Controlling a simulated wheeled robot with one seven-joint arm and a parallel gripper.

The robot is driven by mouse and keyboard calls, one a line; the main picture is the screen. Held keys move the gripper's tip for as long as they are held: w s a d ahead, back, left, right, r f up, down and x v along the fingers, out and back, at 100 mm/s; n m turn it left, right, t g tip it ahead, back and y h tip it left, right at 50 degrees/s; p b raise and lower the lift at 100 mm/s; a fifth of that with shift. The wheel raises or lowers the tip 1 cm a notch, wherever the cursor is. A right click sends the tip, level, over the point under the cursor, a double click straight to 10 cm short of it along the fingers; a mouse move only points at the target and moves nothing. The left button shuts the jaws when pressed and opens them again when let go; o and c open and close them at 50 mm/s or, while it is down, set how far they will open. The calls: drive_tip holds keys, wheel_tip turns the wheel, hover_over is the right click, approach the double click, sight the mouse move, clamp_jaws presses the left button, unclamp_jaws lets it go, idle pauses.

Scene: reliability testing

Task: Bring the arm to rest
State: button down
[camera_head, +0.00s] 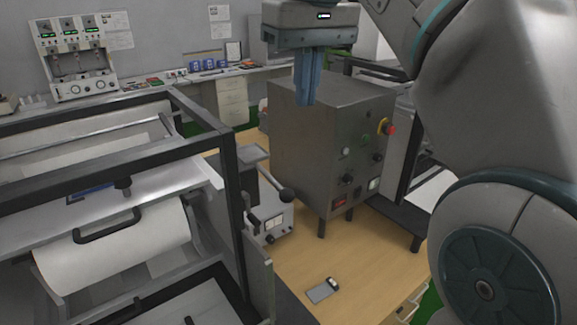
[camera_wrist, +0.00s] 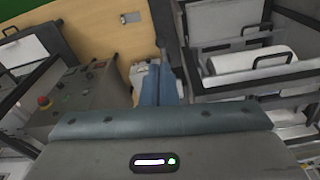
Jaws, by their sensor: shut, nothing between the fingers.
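My gripper (camera_head: 306,104) hangs at the top middle of the head view, with its blue fingers pointing down and pressed together. It is shut and empty. From the head view it overlaps the upper left of a grey metal control box (camera_head: 335,135); I cannot tell the gap between them. In the wrist view the fingers (camera_wrist: 158,104) are side by side, with the control box (camera_wrist: 75,98) on the left. My arm fills the right side of the head view.
A wooden table (camera_head: 300,270) carries the control box, a small lever device (camera_head: 272,215) and a small grey flat item (camera_head: 322,290). A framed machine with a white roll (camera_head: 115,250) stands at left. A bench with a gauge unit (camera_head: 72,60) is behind. The table front is mostly clear.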

idle(0.3)
drive_tip(key=s+d+f+m, duration=0.1)
drive_tip(key=s+d+f, duration=0.2)
drive_tip(key=f, duration=0.8)
drive_tip(key=s+d+f+m+t, duration=0.1)
drive_tip(key=s+d+f+m, duration=0.1)
drive_tip(key=f, duration=0.8)
drive_tip(key=s+d+f+m+t, duration=0.1)
drive_tip(key=s+d+f, duration=0.3)
drive_tip(key=f, duration=0.7)
drive_tip(key=shift+s+d+f+m+h, duration=0.25)
drive_tip(key=shift+d+f+m+h, duration=0.1)
drive_tip(key=shift+d+m, duration=0.35)
drive_tip(key=shift+a, duration=0.1)
